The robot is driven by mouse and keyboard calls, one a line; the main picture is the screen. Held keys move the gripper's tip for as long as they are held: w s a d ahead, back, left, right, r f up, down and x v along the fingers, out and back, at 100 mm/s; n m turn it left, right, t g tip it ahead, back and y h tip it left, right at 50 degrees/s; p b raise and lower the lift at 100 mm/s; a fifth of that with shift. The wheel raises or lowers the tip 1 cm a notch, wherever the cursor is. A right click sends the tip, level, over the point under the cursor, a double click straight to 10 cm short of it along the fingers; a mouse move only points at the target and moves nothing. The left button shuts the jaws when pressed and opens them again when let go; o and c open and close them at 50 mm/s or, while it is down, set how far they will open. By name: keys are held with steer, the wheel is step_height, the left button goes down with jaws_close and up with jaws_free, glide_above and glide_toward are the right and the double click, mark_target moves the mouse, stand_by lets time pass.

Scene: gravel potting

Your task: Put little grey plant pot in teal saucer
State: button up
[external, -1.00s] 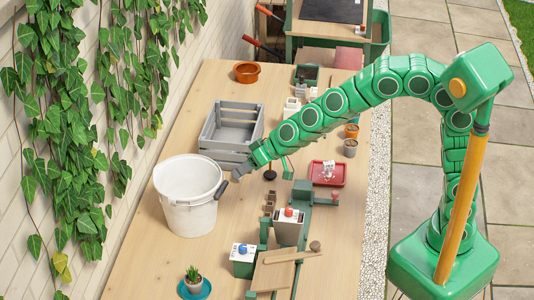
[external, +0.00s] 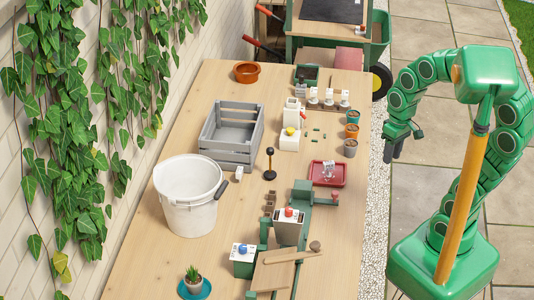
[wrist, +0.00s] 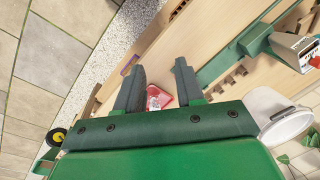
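A little grey pot (external: 350,148) with brown contents stands upright near the table's right edge, in front of an orange pot (external: 352,131) and a teal pot (external: 353,117). The teal saucer (external: 207,292) is at the near left of the table, partly cut off by the frame. A small pot with a spiky green plant (external: 193,275) stands on it; that pot's colour is hard to tell. My gripper (external: 393,150) hangs right of the table's right edge, apart from the pots. In the wrist view its two fingers (wrist: 158,88) are spread with nothing held between them.
A white bucket (external: 188,215) and a grey crate (external: 231,135) stand on the left. A red tray (external: 328,183) lies in front of the grey pot. A green stand with a grey box (external: 289,228) fills the near middle. Paving right of the table is open around my arm.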

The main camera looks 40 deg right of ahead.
steer(key=s+d+m+g+h, duration=0.1)
steer(key=s+d, duration=0.6)
steer(key=s, duration=0.1)
steer(key=shift+d+m+g, duration=0.2)
steer(key=shift+m+g, duration=0.1)
